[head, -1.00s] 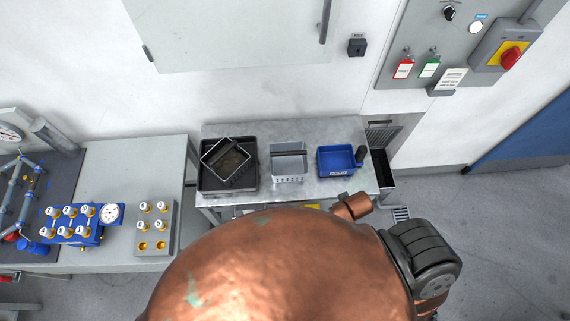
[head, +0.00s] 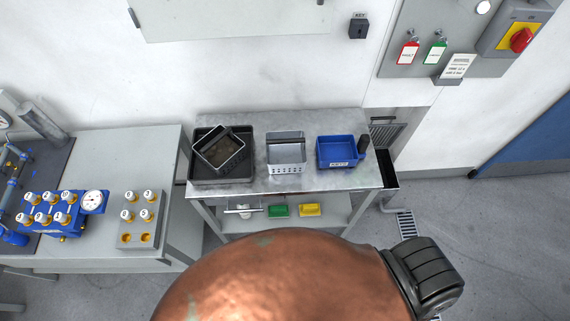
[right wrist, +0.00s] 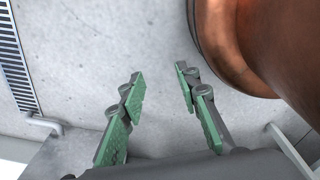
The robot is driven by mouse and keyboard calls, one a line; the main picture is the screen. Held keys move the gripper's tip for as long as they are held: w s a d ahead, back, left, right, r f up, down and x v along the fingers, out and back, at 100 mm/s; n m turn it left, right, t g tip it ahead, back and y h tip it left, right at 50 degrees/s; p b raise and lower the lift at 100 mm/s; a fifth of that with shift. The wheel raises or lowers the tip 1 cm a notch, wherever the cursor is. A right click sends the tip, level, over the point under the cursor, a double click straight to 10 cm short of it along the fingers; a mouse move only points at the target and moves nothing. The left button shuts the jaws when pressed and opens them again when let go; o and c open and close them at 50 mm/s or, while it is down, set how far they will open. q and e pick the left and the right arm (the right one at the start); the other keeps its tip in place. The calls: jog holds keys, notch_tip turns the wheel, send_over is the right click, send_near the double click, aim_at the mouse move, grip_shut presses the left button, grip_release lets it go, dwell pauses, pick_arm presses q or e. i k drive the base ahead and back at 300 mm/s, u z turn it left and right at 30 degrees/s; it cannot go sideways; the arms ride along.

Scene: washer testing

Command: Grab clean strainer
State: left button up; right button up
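A light grey strainer basket (head: 286,166) with holes along its front stands on the metal table (head: 350,181), in the middle of a row. It looks clean and empty. To its left, a second basket with a dark rim (head: 224,150) and brownish contents sits tilted in a black tray (head: 222,181). My right gripper (right wrist: 160,95) is open and empty in the right wrist view, its green-padded fingers apart above bare floor. No strainer shows in that view. My left gripper is not in view.
A blue bin (head: 337,163) with a dark-handled thing beside it stands right of the grey basket. Green (head: 278,211) and yellow (head: 309,210) containers sit on the lower shelf. A side table (head: 140,165) holds gauges and valves. The wall is close behind.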

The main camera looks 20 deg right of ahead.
aim_at(286, 152)
jog(key=u, duration=0.25)
jog(key=k, duration=0.2)
jog(key=z, duration=0.95)
jog(key=i, duration=0.6)
jog(key=u, duration=0.1)
